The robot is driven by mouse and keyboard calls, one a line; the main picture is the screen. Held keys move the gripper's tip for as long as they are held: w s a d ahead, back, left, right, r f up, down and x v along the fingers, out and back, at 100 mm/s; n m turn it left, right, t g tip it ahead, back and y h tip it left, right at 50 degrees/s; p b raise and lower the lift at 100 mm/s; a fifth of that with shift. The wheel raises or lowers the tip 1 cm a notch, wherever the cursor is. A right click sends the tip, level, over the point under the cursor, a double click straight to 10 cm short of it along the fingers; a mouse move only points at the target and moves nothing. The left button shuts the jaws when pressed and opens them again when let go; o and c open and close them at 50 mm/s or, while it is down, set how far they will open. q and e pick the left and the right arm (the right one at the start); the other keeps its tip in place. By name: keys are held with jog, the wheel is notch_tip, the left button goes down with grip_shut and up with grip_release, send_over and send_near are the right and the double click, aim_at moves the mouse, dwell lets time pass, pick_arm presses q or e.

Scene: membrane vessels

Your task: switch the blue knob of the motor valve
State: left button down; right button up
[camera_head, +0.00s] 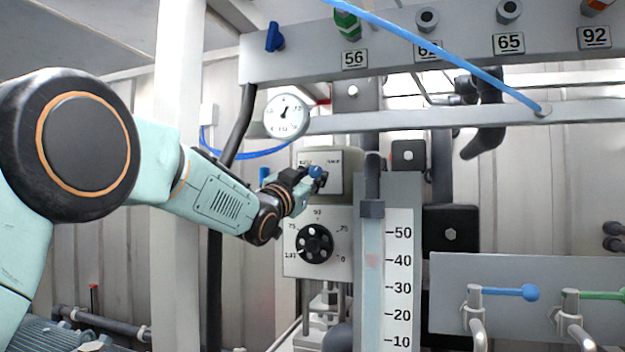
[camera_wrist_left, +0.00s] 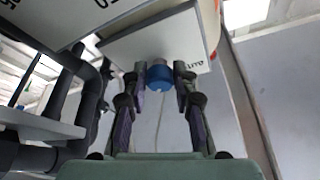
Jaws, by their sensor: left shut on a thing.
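The blue knob (camera_head: 316,171) sits on the upper grey-white box (camera_head: 325,186) of the motor valve. My left gripper (camera_head: 312,178) has reached this box from the left. In the left wrist view, the blue knob (camera_wrist_left: 159,76) is between the two fingers of my left gripper (camera_wrist_left: 160,78), which are shut on it. The panel behind the knob (camera_wrist_left: 125,45) carries partly hidden lettering. Below the box, a black dial (camera_head: 314,243) with a printed scale is on a pale plate. My right gripper is not in view.
A round gauge (camera_head: 286,115) hangs just above the arm. A clear level tube (camera_head: 372,270) with a number scale stands to the right. A blue-handled lever (camera_head: 502,292) and a green-handled lever (camera_head: 600,295) are at lower right. A grey overhead panel (camera_head: 390,52) carries number labels.

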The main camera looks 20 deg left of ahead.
pick_arm(q)
jog(key=shift+a+r+m+g+h, duration=0.1)
jog(key=shift+r+m+g+h, duration=0.25)
jog(key=shift+m+h, duration=0.65)
jog(key=shift+m+y, duration=0.3)
jog(key=shift+m, duration=0.2)
jog(key=c, duration=1.3)
grip_release()
jog(key=shift+s, duration=0.1)
jog(key=shift+c, duration=0.2)
jog(key=shift+o, duration=1.4)
jog(key=shift+s, duration=0.15)
jog(key=shift+w+f, duration=0.2)
jog(key=shift+w, duration=0.05)
